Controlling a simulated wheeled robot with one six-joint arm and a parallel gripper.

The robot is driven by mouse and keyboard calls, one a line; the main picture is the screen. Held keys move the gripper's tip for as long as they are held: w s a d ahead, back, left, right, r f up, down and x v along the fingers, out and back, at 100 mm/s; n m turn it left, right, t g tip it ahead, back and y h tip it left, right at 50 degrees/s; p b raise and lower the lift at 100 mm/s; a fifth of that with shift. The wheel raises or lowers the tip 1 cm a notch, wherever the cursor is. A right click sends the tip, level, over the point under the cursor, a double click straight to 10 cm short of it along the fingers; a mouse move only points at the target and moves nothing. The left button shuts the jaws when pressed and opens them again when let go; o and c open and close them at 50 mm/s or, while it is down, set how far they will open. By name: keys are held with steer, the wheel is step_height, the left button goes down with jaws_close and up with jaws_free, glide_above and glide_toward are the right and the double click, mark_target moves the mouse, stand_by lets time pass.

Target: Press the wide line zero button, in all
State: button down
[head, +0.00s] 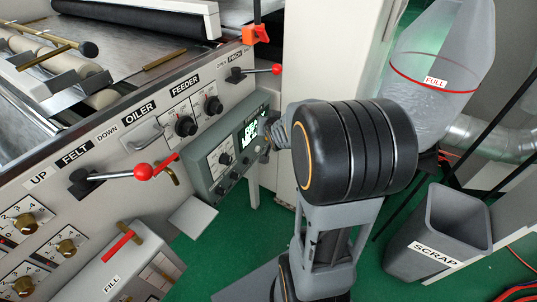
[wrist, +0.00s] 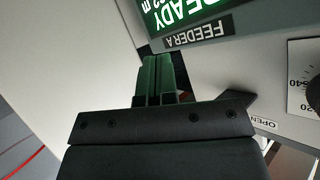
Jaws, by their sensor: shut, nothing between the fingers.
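The control box (head: 222,167) with a lit green display (head: 250,135) hangs on the front of the machine. In the wrist view the display (wrist: 185,15) appears upside down and reads READY, above a FEEDER A label (wrist: 197,38). My gripper (wrist: 158,62) is shut and empty, its fingertips at the box face beside that label. I cannot tell whether they touch it. In the head view my arm partly hides the gripper at the box's right end. No wide line zero button can be made out; the fingers may cover part of the panel there.
Dark knobs (head: 225,159) sit on the box, left of the display. A red-tipped lever (head: 276,69) sticks out above it, and another red-knobbed lever (head: 143,172) at left. A grey SCRAP bin (head: 407,258) and a clear FULL container (head: 437,65) stand right of my arm.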

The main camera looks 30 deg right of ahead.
steer(key=d+f+m+t+h+b, duration=0.1)
steer(key=d+f+m+t+b, duration=0.1)
steer(key=d+f+b, duration=0.3)
steer(key=d+f+m+t+h+b, duration=0.1)
steer(key=d+f+t+b, duration=0.4)
steer(key=f, duration=0.9)
steer(key=d+m+b, duration=0.1)
steer(key=d, duration=0.2)
steer(key=shift+w+m, duration=0.2)
steer(key=shift+m, duration=0.1)
steer(key=shift+d, duration=0.1)
steer(key=w+a, duration=0.4)
steer(key=w, duration=0.3)
steer(key=shift+w+b, duration=0.3)
steer(key=shift+w, duration=0.05)
steer(key=shift+w+a, duration=0.2)
stand_by(0.5)
steer(key=shift+w+a+b, duration=0.1)
steer(key=shift+w+b, duration=0.1)
steer(key=shift+b, duration=0.2)
